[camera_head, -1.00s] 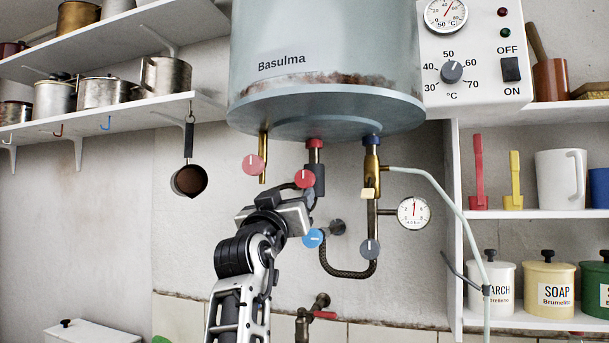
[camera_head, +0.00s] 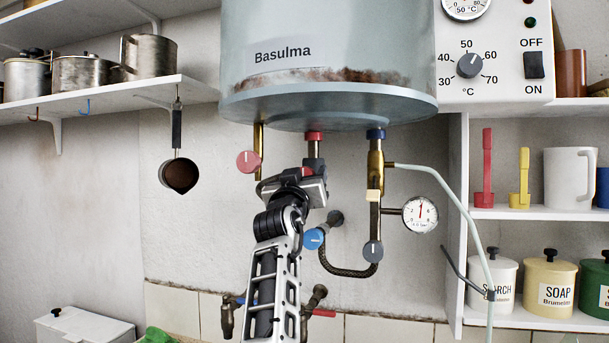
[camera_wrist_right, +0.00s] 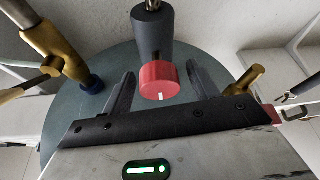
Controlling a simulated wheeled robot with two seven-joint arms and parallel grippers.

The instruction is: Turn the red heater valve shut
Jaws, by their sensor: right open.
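The red valve knob (camera_wrist_right: 158,79) on the dark grey fitting under the heater (camera_head: 330,100) shows in the right wrist view, between the two fingers of my right gripper (camera_wrist_right: 160,88). The fingers are open, one on each side of the knob, with a visible gap to each. A short white mark shows on the knob's near side. In the head view my right gripper (camera_head: 306,178) is below the red collar (camera_head: 314,135) and hides most of this knob. My left gripper is not in view.
Another red knob (camera_head: 248,161) sits on the brass pipe to the left. A blue knob (camera_head: 314,238), a grey knob (camera_head: 373,251) and a pressure gauge (camera_head: 420,214) are close to my right arm. A small pan (camera_head: 180,175) hangs at the left.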

